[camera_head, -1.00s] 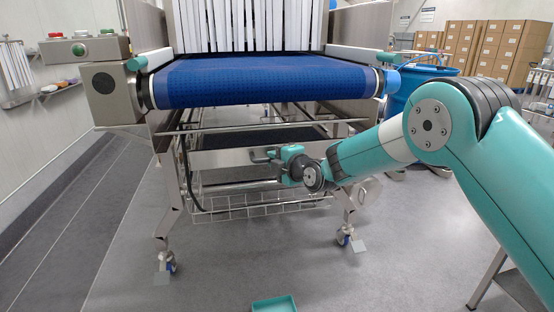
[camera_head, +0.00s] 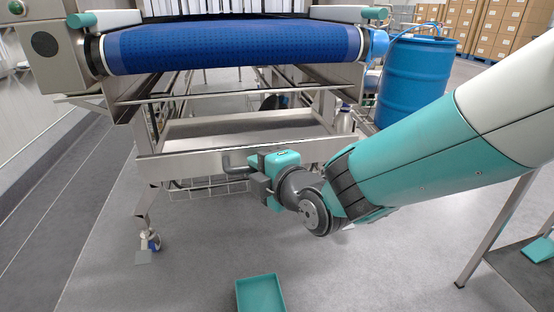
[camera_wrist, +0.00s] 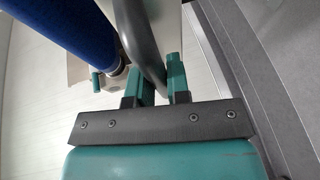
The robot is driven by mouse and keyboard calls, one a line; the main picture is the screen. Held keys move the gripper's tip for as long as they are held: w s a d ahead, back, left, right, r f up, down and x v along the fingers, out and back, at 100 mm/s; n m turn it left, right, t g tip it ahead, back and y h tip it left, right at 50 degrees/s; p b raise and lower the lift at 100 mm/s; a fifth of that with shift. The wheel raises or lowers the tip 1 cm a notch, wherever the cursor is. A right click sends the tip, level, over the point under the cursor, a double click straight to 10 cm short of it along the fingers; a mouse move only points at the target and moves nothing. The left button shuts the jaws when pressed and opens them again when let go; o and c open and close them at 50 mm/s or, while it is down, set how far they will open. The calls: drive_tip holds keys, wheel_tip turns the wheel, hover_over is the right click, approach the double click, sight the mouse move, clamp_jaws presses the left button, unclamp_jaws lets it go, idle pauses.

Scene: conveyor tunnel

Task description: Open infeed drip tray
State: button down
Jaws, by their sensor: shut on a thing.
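The infeed drip tray (camera_head: 180,163) is a shallow steel drawer under the blue conveyor belt. It stands pulled out toward me, and its grey inner floor shows behind the front panel. My gripper (camera_head: 246,176) is at the bar handle (camera_head: 232,168) on the tray's front panel. In the wrist view the two teal fingers of my gripper (camera_wrist: 162,82) are closed around the grey handle bar (camera_wrist: 144,50). The tray's far end is hidden in shadow under the conveyor.
The blue conveyor belt (camera_head: 225,47) sits above the tray. A wire basket (camera_head: 208,186) hangs below it. A small teal tray (camera_head: 260,295) lies on the floor in front. A blue drum (camera_head: 412,85) stands at the right. The floor left of the teal tray is clear.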

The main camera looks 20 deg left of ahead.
drive_tip(key=c, duration=1.1)
unclamp_jaws()
drive_tip(key=v, duration=1.7)
drive_tip(key=shift+d+b, duration=0.25)
drive_tip(key=shift+b, duration=0.15)
drive_tip(key=shift+s+r, duration=0.1)
